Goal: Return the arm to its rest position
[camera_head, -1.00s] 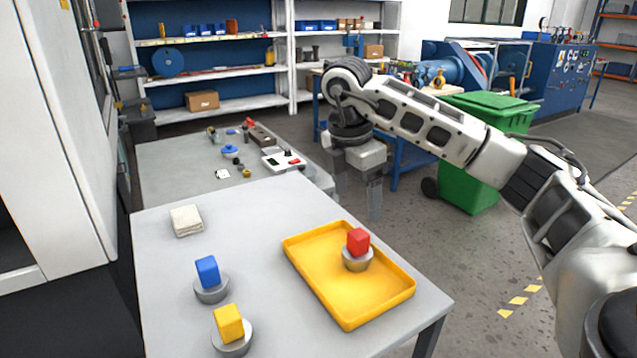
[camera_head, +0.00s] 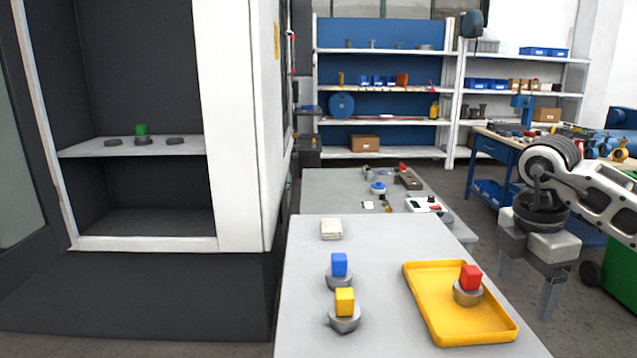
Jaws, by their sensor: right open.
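My right gripper (camera_head: 528,282) hangs at the right of the view, fingers down, open and empty. It is beyond the right edge of the near table and apart from everything on it. My right arm comes in from the right edge. My left gripper is not in view.
A dark cabinet with a white frame (camera_head: 236,120) stands at the left, close to the table. A second table (camera_head: 325,185) with small tools is behind. A green bin (camera_head: 620,280) stands at the right edge.

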